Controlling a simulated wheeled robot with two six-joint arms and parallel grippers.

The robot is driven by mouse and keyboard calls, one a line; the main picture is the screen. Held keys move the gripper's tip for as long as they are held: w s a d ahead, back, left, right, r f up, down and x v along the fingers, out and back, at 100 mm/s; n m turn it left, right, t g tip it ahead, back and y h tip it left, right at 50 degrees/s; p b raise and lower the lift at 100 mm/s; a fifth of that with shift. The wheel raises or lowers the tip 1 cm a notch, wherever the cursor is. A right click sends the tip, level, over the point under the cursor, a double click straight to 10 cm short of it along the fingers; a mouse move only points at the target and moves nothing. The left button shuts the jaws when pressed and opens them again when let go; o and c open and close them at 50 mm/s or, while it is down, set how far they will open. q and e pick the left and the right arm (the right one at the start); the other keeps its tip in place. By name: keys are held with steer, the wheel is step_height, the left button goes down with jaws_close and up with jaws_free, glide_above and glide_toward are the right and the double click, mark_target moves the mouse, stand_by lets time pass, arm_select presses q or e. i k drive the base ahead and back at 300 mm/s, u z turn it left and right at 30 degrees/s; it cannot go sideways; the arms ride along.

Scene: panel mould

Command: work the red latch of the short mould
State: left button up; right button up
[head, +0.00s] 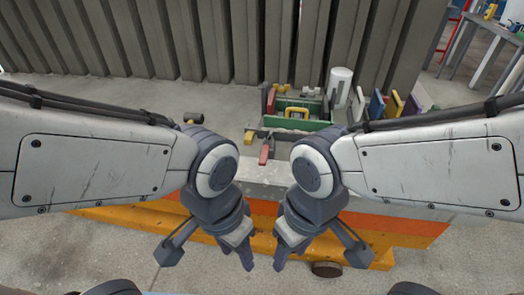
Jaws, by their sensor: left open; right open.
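A small red lever-like part (265,153) with a grey end shows on the pale grey surface between my two wrists; it may be the red latch, but I cannot tell for certain. Which part is the short mould is also unclear. My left gripper (237,247) and my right gripper (290,249) hang side by side, pointing down, in front of the orange side of the pale bench. Both are open and empty, nearer to me than the red part and apart from it. My arms hide much of the bench on both sides.
A green tray (322,125) with a yellow-handled item (297,112) stands behind the red part. A yellow block (249,137), a white cylinder (341,80) and coloured upright plates (376,105) are near it. Grey ribbed panels (180,40) close the back.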

mark_target(263, 157)
steer(key=z, duration=1.55)
steer(key=k, duration=0.4)
steer(key=u, duration=1.25)
